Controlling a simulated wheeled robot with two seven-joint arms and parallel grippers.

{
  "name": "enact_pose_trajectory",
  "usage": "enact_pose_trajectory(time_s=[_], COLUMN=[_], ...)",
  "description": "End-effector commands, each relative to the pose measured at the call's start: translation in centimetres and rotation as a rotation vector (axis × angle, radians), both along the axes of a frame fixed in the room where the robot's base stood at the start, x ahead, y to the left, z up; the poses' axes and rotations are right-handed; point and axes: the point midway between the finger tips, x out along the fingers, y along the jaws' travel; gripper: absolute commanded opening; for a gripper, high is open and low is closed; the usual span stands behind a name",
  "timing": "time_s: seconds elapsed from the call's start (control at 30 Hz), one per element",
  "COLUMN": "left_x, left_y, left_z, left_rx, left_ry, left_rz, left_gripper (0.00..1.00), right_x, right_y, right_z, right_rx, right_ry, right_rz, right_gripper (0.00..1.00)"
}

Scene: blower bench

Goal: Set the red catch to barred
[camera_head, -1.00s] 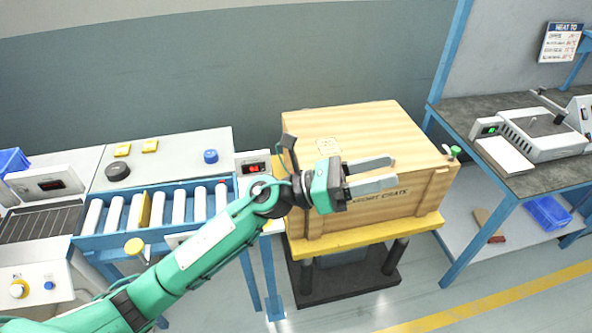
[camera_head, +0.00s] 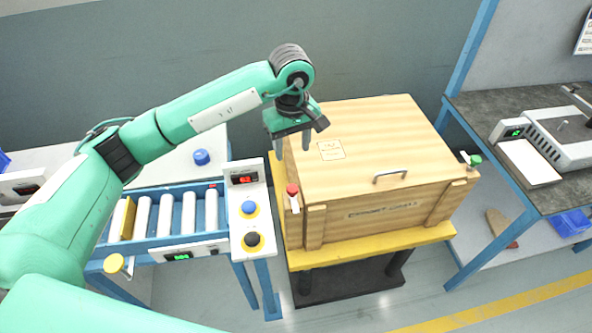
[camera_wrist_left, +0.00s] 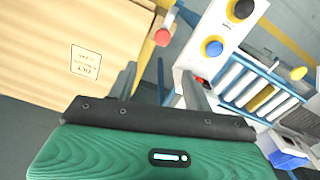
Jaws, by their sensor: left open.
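The red catch (camera_head: 292,190) is on the left end of the wooden crate (camera_head: 380,150), near its front corner, with a pale lever below its red knob. It also shows in the left wrist view (camera_wrist_left: 164,37), beyond the fingertips. A green catch (camera_head: 475,160) is on the crate's right end. My left gripper (camera_head: 292,148) is open and empty, pointing down above the crate's left edge, behind the red catch and apart from it. In the left wrist view its two fingers (camera_wrist_left: 160,80) stand apart with nothing between them. My right gripper is not in view.
A metal handle (camera_head: 390,175) is on the crate lid. The crate stands on a yellow-topped stand (camera_head: 370,246). Left of it is a panel (camera_head: 246,205) with a red display and blue and black knobs, next to a roller conveyor (camera_head: 165,213). A bench (camera_head: 510,200) stands at right.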

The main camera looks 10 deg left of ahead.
Motion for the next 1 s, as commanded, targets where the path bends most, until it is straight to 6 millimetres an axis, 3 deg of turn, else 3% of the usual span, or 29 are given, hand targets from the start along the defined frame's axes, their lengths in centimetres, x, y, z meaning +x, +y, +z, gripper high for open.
enact_pose_trajectory(time_s=[0.17,0.3,0.37,0.47,0.7,1.0], left_x=[-0.1,-0.2,-0.3,-0.2,-0.2,-0.2], left_y=[0.0,0.0,0.0,0.0,-0.1,-0.1], left_z=[-1.7,-4.3,-5.5,-7.6,-11.7,-13.6], left_rx=[0.002,0.000,0.001,-0.001,-0.001,-0.001], left_ry=[0.005,0.008,0.007,0.007,0.006,0.002], left_rz=[-0.001,0.001,0.000,0.001,0.001,-0.001], left_gripper=[0.51,0.51,0.51,0.51,0.51,0.51], right_x=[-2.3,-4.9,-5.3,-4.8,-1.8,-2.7], right_y=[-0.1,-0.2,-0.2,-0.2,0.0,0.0], right_z=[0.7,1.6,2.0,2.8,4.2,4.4], right_rx=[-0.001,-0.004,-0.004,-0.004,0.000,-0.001], right_ry=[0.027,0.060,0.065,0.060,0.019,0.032], right_rz=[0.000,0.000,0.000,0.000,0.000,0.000], right_gripper=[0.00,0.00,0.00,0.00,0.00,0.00])
